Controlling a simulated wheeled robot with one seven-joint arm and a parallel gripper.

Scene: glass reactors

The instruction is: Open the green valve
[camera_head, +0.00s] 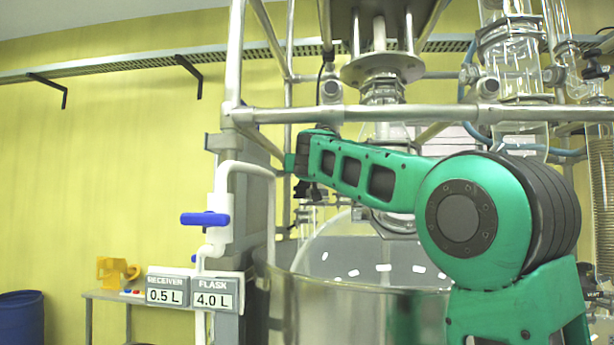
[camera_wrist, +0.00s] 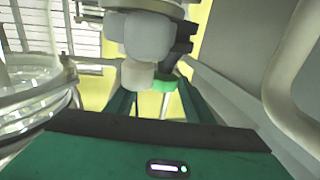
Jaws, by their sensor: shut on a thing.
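The green valve (camera_wrist: 166,83) shows in the wrist view as a small bright green piece beside a rounded white fitting (camera_wrist: 137,76). My gripper (camera_wrist: 158,92) is shut on it, with one finger on each side. How far the valve is turned cannot be told. In the head view my arm reaches left behind the metal frame, and the grip itself and the green valve cannot be made out there.
A metal frame post (camera_head: 234,60) and crossbar (camera_head: 400,114) stand close to my arm. A steel vessel (camera_head: 350,310) is below it. A blue valve (camera_head: 205,218) sits on white piping to the left. Signs (camera_head: 191,291) read receiver 0.5 L and flask 4.0 L.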

